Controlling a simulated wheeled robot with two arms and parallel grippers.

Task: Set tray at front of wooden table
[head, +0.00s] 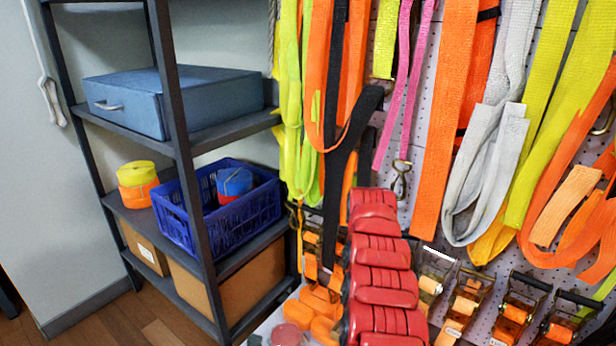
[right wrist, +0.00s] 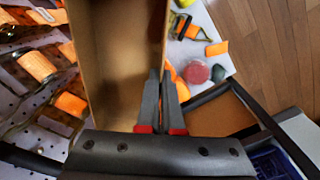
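A brown, open, box-like tray (right wrist: 112,65) with a pale rim fills the upper middle of the right wrist view. My right gripper (right wrist: 161,78) has its two dark fingers close together at the tray's right wall. The thin wall runs down between the fingertips, so the gripper looks shut on it. The tray is tilted in this view, and its lower end is hidden behind the gripper body. I cannot make out the tray or either gripper in the head view. The wooden table does not show in either view.
A dark shelf (head: 178,85) at the left holds a blue case (head: 170,100), a blue crate (head: 230,225) and cardboard boxes. Straps hang on a pegboard (head: 415,110) at the right. A white surface (right wrist: 212,38) carries orange pieces and a red roll (right wrist: 197,71). Wooden floor (right wrist: 275,50) is clear.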

